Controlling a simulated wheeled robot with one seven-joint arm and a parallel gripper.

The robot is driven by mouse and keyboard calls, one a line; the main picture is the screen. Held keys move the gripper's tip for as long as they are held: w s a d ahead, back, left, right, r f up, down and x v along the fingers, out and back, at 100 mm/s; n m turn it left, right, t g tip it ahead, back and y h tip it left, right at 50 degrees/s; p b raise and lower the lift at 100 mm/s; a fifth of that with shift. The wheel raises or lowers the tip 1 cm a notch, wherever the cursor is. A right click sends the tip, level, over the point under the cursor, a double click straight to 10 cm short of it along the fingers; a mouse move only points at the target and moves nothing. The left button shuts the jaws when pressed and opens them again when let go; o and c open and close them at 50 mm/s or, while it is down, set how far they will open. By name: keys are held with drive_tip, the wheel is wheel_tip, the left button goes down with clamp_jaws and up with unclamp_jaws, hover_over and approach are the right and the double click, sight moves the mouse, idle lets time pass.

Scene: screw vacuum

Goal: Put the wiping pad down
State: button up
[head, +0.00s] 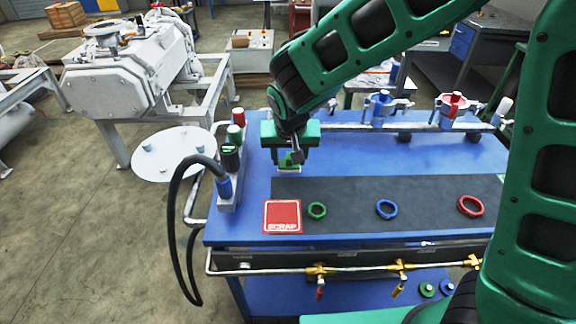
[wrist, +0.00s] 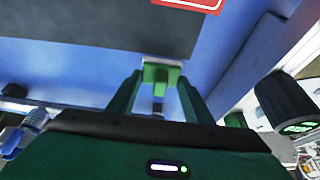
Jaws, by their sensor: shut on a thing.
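My gripper (head: 289,154) is over the left part of the blue table (head: 252,184), pointing down. It is shut on the wiping pad (head: 288,167), a small green grip with a pale base. In the wrist view the wiping pad (wrist: 161,72) sits between the fingertips of my gripper (wrist: 158,82), with its pale base towards the blue surface. The pad is low over or on the blue strip beside the dark mat (head: 360,196); I cannot tell whether it touches.
A red scrap square (head: 282,217) and green (head: 317,211), blue (head: 386,209) and red (head: 470,206) rings lie at the front. A post with coloured caps (head: 229,160) and a black hose (head: 175,215) stand at the left. Clamps (head: 381,108) line the back rail.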

sight(289, 166)
drive_tip(key=shift+f, duration=1.55)
drive_tip(key=shift+f, duration=0.15)
drive_tip(key=o, duration=1.1)
drive_tip(key=v, duration=1.2)
drive_tip(key=shift+s, duration=0.1)
